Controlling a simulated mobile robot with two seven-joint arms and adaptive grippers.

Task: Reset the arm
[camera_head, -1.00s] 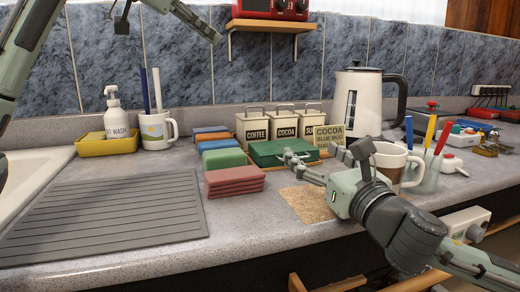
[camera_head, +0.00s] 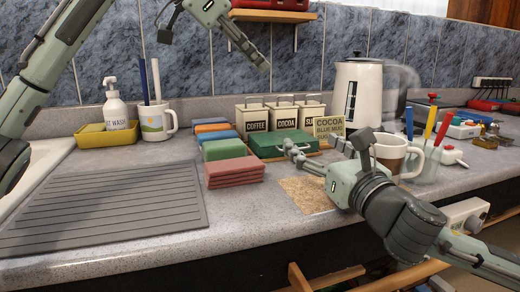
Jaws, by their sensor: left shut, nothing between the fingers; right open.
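My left arm comes in from the upper left. My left gripper (camera_head: 264,67) is shut and empty, raised in front of the tiled wall above the counter, pointing down and right. My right gripper (camera_head: 312,146) comes in from the lower right. It is open, with nothing between its fingers, low over the counter in front of the green box (camera_head: 268,143) and the cocoa sign (camera_head: 329,126). I cannot tell whether its fingers touch the box. A tan mat (camera_head: 305,195) lies just below it.
A white mug (camera_head: 392,152) stands close to my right gripper, with a pen cup (camera_head: 430,165) beside it. A shelf (camera_head: 275,15) hangs near my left gripper. The ribbed drain mat (camera_head: 105,210) is clear.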

